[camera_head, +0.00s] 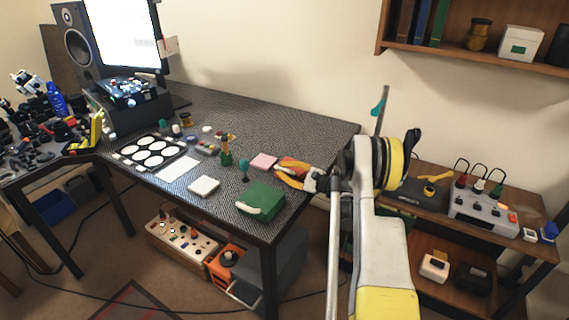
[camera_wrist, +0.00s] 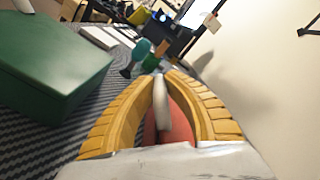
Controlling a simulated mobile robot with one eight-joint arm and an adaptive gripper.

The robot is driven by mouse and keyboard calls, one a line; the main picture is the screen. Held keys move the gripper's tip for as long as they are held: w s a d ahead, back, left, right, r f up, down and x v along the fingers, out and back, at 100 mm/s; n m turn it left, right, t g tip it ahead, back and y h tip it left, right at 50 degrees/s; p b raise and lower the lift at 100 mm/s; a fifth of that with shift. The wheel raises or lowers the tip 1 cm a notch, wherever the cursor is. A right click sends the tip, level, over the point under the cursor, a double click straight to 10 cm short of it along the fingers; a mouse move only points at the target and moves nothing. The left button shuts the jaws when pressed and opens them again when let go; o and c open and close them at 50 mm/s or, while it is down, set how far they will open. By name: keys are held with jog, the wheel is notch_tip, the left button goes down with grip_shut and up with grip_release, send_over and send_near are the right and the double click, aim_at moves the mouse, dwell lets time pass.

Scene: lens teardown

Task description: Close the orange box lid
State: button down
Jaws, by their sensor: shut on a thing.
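An orange-red box (camera_head: 292,162) sits near the right end of the dark table, largely hidden by my gripper. In the wrist view its red surface (camera_wrist: 178,128) shows between the fingers. My gripper (camera_head: 282,173) has curved yellow fingers and is low over the table at this box. In the wrist view my gripper (camera_wrist: 163,82) is shut on a narrow pale strip (camera_wrist: 161,105), which seems to be part of the orange box. The fingers hide most of the box, so I cannot tell how far its lid is open.
A green box (camera_head: 262,198) with a pale front strip stands close by, left of my gripper in the wrist view. A pink pad (camera_head: 264,161), a white box (camera_head: 204,186) and a teal-topped item (camera_head: 244,168) are nearby. The wall is behind.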

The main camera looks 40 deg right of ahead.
jog(key=shift+a+f, duration=0.25)
jog(key=shift+f, duration=0.5)
jog(key=c, duration=1.4)
grip_release()
jog(key=shift+f, duration=0.1)
jog(key=v, duration=1.2)
